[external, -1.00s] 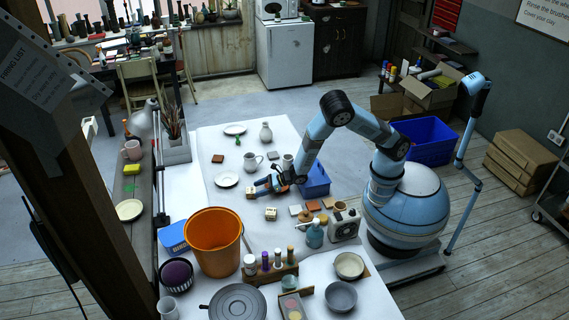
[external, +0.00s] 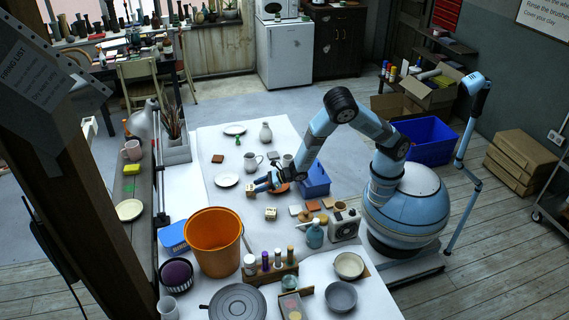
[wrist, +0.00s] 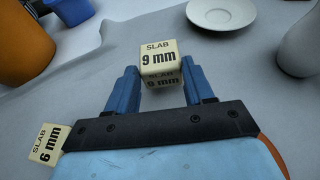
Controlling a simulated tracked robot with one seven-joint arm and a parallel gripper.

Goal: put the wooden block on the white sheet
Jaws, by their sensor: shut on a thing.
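The wooden block (wrist: 160,58) is a pale cube marked "SLAB 9 mm", between my gripper's blue fingers (wrist: 160,84) in the wrist view. In the external view the block (external: 250,190) is at the tip of my gripper (external: 257,186), low over the table; I cannot tell whether it touches the surface. My gripper is shut on it. A white sheet (external: 180,205) lies along the left side of the table, left of the gripper. Its edge seems to show at the upper left of the wrist view.
A second pale block (external: 270,213), marked "SLAB 6 mm", stands near my gripper. A white plate (external: 227,179) lies behind left. An orange bucket (external: 214,255) and a blue box (external: 172,237) stand at front left. A blue bin (external: 316,181) is to the right.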

